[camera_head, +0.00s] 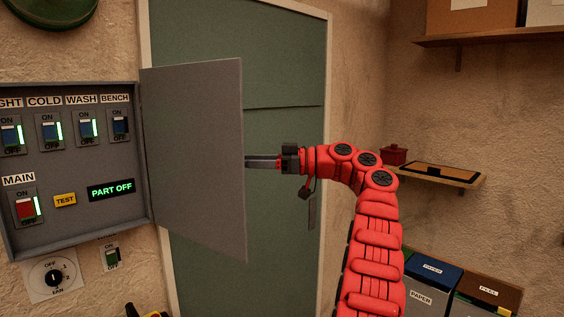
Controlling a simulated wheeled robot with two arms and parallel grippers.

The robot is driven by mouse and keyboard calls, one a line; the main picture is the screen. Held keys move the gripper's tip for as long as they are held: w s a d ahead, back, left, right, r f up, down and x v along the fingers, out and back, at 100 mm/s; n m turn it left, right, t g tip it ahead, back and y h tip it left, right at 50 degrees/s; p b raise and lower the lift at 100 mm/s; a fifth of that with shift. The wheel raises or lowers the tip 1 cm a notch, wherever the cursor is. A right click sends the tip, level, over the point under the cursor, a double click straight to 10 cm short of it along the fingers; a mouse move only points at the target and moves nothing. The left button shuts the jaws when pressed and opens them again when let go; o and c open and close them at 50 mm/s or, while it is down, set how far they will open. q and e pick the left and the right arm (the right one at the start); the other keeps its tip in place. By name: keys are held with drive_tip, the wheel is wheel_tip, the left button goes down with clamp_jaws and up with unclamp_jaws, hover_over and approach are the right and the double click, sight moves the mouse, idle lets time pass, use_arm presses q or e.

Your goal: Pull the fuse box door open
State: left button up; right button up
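The grey fuse box (72,240) is on the wall at the left. Its flat grey door (195,150) is hinged on the box's right side and stands swung open, out to the right. The inside of the box, with its switches, is exposed. My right gripper (250,161) points left at the door's free edge, about halfway up. Its fingertips end at or just behind that edge; I cannot tell whether they touch it or how far apart they are. My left gripper is not in view.
A green door (285,60) in a pale frame is behind the fuse box door. A fan dial (54,277) and a small switch (111,257) sit below the box. Shelves (440,176) and labelled bins (432,270) are at the right.

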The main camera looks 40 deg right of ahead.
drive_tip(key=p+v, duration=0.8)
drive_tip(key=v, duration=0.8)
drive_tip(key=shift+w, duration=0.1)
